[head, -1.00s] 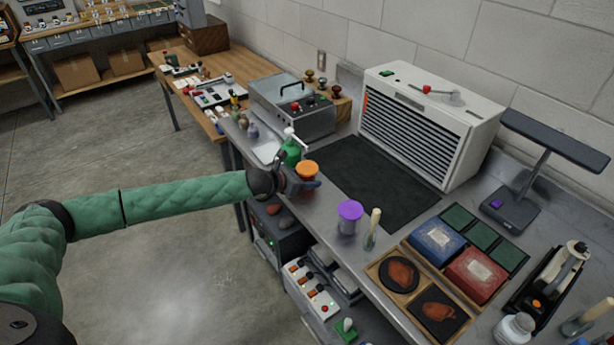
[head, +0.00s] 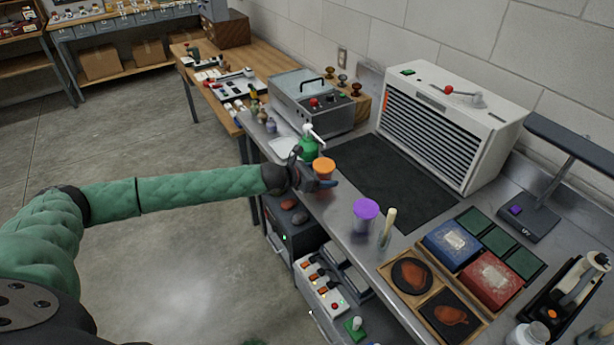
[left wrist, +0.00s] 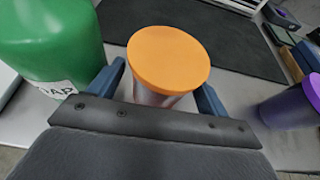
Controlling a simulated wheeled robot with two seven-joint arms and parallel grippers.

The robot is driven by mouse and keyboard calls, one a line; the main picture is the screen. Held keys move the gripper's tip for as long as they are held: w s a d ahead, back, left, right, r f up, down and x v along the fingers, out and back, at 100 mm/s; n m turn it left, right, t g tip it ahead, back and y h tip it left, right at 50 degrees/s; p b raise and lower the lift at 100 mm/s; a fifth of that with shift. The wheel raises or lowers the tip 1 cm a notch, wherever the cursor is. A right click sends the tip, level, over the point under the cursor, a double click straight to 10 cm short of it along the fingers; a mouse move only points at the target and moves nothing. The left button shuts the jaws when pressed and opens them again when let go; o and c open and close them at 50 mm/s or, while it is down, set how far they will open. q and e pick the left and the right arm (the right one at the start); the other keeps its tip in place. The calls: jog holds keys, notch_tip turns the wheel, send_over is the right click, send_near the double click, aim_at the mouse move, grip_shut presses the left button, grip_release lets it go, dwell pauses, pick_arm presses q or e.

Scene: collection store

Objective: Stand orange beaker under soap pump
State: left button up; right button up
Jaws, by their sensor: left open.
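The orange beaker (head: 323,167), a clear cup with an orange top, stands upright on the steel bench; it also shows in the left wrist view (left wrist: 168,58). My left gripper (head: 328,184) is open, with its blue fingers on either side of the beaker; in the left wrist view the fingers (left wrist: 163,88) flank it. The green soap pump (head: 308,146) with a white nozzle stands just behind and left of the beaker. Its green body marked SOAP fills the left of the left wrist view (left wrist: 52,42). My right gripper is not in view.
A purple-topped beaker (head: 364,213) stands nearer on the bench, with a wooden-handled tool (head: 387,228) beside it. A dark mat (head: 390,180) lies behind, before a white louvred unit (head: 450,125). Trays with red and blue boxes (head: 490,277) lie at right.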

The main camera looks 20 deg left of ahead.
pick_arm(q)
jog(key=shift+b+v, duration=0.4)
jog(key=shift+v, duration=0.65)
jog(key=b+v, duration=0.2)
jog(key=v, duration=0.7)
jog(key=shift+b, duration=0.3)
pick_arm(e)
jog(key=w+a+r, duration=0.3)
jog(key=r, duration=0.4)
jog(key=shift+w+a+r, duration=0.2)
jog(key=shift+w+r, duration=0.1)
pick_arm(q)
jog(key=shift+s+a, duration=0.1)
